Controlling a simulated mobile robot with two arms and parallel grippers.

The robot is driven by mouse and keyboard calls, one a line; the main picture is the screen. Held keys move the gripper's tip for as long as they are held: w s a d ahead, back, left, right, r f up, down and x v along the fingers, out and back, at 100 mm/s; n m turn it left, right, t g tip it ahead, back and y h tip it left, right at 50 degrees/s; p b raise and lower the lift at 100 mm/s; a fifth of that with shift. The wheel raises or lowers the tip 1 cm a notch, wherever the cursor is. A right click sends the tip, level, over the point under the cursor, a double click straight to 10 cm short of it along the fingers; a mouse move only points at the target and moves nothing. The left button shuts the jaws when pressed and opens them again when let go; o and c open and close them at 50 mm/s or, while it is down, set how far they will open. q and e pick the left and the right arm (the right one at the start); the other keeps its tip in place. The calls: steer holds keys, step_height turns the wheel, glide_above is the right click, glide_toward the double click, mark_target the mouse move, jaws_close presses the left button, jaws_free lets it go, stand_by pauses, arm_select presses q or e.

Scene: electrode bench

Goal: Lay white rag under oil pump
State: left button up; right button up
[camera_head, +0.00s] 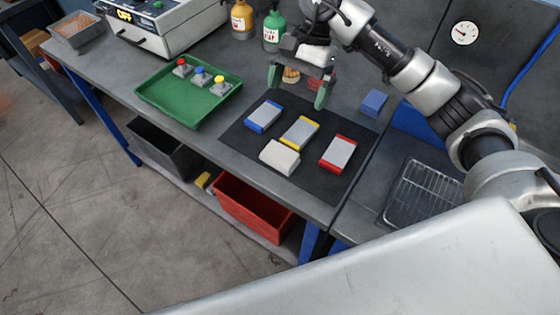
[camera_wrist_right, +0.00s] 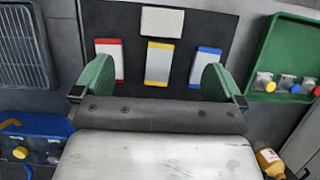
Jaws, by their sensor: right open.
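A small white folded piece (camera_head: 279,157), apparently the white rag, lies on the front edge of the black mat (camera_head: 240,136); it also shows at the top of the right wrist view (camera_wrist_right: 162,22). My right gripper (camera_head: 298,88) is open and empty above the back of the mat, fingers pointing down, with the rag farther forward. Its two green fingers (camera_wrist_right: 156,78) stand wide apart in the wrist view. A blue machine with a yellow cap (camera_wrist_right: 30,138), possibly the oil pump, is partly cut off there; my right arm covers most of it in the head view.
A green tray (camera_head: 160,108) with three knobbed pieces stands left. Bottles (camera_head: 272,30) stand behind. A wire rack (camera_head: 424,190) lies right. A red bin (camera_head: 250,208) sits below.

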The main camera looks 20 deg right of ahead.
steer(key=b, duration=0.5)
glide_toward(282, 150)
steer(key=d+r, duration=0.1)
steer(key=p+x, duration=0.1)
steer(key=x, duration=0.4)
steer(key=shift+a+f, duration=0.1)
steer(key=shift+f, duration=0.1)
steer(key=p+x, duration=0.1)
steer(key=x, duration=0.1)
steer(key=p+x, duration=0.1)
steer(key=x, duration=0.1)
steer(key=shift+a, duration=0.35)
steer(key=shift+s+a+f, duration=0.1)
steer(key=shift+f, duration=0.45)
arm_select(q)
steer(key=f, duration=0.1)
steer(key=w+f, duration=0.1)
steer(key=shift+w+f, duration=0.1)
steer(key=shift+f, duration=0.2)
arm_select(e)
steer(key=c, duration=0.7)
steer(key=shift+r, duration=0.1)
